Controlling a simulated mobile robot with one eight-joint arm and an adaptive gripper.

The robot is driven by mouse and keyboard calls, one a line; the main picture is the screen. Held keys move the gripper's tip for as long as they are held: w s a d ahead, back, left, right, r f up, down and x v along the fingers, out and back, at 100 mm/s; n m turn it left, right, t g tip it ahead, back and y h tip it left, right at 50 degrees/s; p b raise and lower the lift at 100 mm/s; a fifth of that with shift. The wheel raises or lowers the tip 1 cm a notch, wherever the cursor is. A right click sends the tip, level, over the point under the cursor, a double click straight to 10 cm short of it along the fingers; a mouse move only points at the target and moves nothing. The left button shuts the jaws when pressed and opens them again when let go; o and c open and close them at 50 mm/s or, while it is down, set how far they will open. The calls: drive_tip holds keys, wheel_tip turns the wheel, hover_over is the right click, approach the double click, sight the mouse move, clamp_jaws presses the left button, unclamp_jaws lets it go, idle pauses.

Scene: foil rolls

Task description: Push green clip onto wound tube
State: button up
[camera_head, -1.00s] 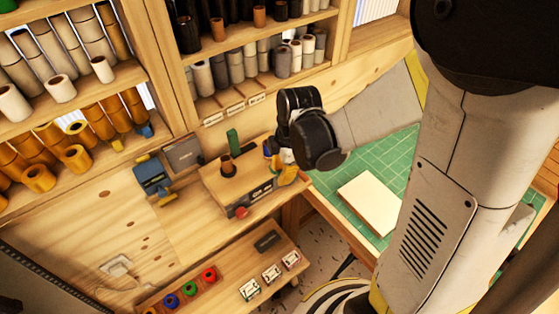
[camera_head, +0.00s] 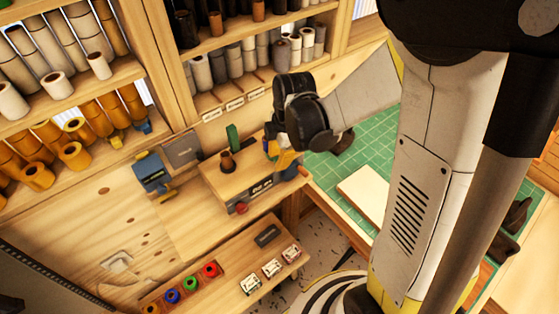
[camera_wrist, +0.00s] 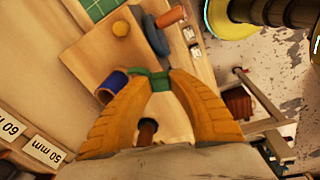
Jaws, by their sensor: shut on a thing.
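My gripper (camera_wrist: 165,77) has orange ribbed fingers and is shut on a green piece, taken as the green clip (camera_wrist: 157,82), in the wrist view. A blue roll (camera_wrist: 112,87), probably the wound tube, lies beside the left fingertip, close to the clip. I cannot tell if the clip touches it. In the head view my gripper (camera_head: 287,163) is at the right end of the wooden winding box (camera_head: 222,183); the clip cannot be made out there. A blue part (camera_head: 270,147) shows beside it.
A brown post (camera_head: 227,161) and a green upright (camera_head: 233,137) stand on the box. The post also shows between my fingers in the wrist view (camera_wrist: 147,130). A tray of coloured rings (camera_head: 190,282) is at the front. A green mat (camera_head: 330,160) lies to the right.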

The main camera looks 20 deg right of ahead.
drive_tip(key=shift+w+a+b, duration=0.1)
drive_tip(key=shift+w+b, duration=0.25)
drive_tip(key=shift+w, duration=1.5)
drive_tip(key=shift+w+r, duration=0.2)
drive_tip(key=shift+w, duration=0.15)
drive_tip(key=shift+c, duration=0.2)
drive_tip(key=o, duration=0.8)
drive_tip(key=shift+s, duration=0.1)
